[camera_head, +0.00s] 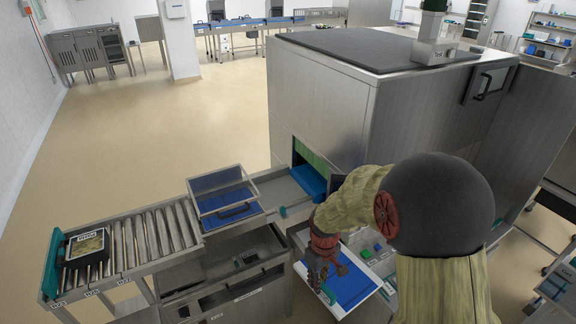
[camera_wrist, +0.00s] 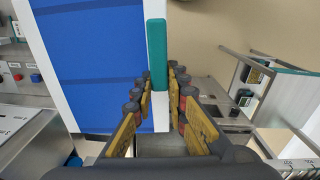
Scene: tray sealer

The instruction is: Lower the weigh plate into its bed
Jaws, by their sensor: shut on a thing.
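The weigh plate (camera_wrist: 90,65) is a flat blue panel with a white rim and a teal strip (camera_wrist: 156,50) along one edge. It fills the upper left of the wrist view. My gripper (camera_wrist: 163,85) is shut on the plate at its teal strip. In the head view my gripper (camera_head: 323,278) is at the plate's left edge, and the plate (camera_head: 352,284) lies right of the conveyor line, over or near a tray of parts. The contact below the plate is hidden. An open dark recess (camera_head: 232,263), possibly the bed, is left of my gripper.
A clear-lidded blue unit (camera_head: 226,199) stands behind the recess. A roller conveyor (camera_head: 150,238) carries a dark packed tray (camera_head: 86,247) at left. The large steel machine (camera_head: 320,95) blocks the back. Green and blue parts (camera_head: 372,250) lie beside the plate. Open floor (camera_head: 150,130) is behind left.

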